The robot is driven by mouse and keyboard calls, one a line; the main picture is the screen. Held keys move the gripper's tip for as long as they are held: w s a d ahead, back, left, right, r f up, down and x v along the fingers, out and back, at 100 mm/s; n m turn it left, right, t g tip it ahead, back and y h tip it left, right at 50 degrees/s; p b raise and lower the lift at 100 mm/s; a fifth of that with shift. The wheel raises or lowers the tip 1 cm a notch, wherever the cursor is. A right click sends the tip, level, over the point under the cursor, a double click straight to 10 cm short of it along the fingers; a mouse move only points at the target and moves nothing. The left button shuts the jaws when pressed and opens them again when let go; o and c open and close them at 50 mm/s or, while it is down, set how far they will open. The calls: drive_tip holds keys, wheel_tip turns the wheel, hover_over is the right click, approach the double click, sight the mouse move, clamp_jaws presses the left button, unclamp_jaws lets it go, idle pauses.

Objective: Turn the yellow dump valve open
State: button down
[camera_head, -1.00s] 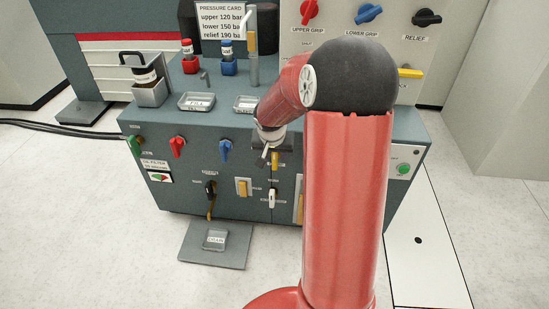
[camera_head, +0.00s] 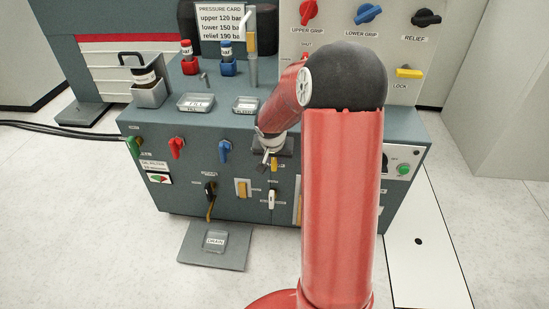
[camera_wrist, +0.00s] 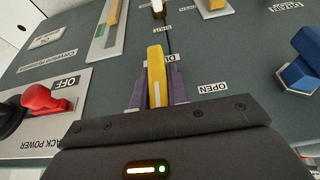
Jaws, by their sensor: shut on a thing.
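The yellow dump valve handle (camera_wrist: 155,72) stands out from the grey panel in the wrist view, with a pale line along it. My gripper (camera_wrist: 158,88) has its purple fingers on either side of the handle, shut on it. The handle's long side points up the picture, toward the SHUT label (camera_wrist: 162,30); the OPEN label (camera_wrist: 213,88) is to its right. The dump label behind the handle is partly hidden. In the head view, the yellow handle (camera_head: 274,166) shows just below my wrist, and the fingers are mostly hidden.
In the wrist view, a red switch (camera_wrist: 45,98) marked OFF is at left and a blue handle (camera_wrist: 305,68) at right. A yellow lever (camera_wrist: 113,14) on a pale plate is at upper left. In the head view, a green button (camera_head: 404,169) is right of my arm.

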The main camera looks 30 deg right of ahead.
drive_tip(key=shift+f+b, duration=0.1)
drive_tip(key=shift+b, duration=0.25)
drive_tip(key=b, duration=0.1)
drive_tip(key=g+h+b, duration=0.1)
drive_tip(key=b, duration=0.1)
drive_tip(key=shift+w+a+f, duration=0.1)
drive_tip(key=shift+a+f, duration=0.05)
drive_tip(key=shift+f, duration=0.1)
drive_tip(key=h+b, duration=0.1)
drive_tip(key=b, duration=0.2)
drive_tip(key=shift+n+g+h, duration=0.3)
drive_tip(key=shift+n+g, duration=0.1)
drive_tip(key=g+h+b, duration=0.2)
drive_tip(key=h+b, duration=0.1)
drive_tip(key=shift+r+n+h, duration=0.15)
drive_tip(key=shift+n+h, duration=0.25)
drive_tip(key=n+g+h+b, duration=0.1)
drive_tip(key=g+h, duration=0.1)
drive_tip(key=h, duration=0.2)
drive_tip(key=shift+h+b, duration=0.3)
drive_tip(key=shift+n+g+h, duration=0.7)
drive_tip(key=shift+n+h, duration=0.2)
drive_tip(key=shift+h, duration=1.1)
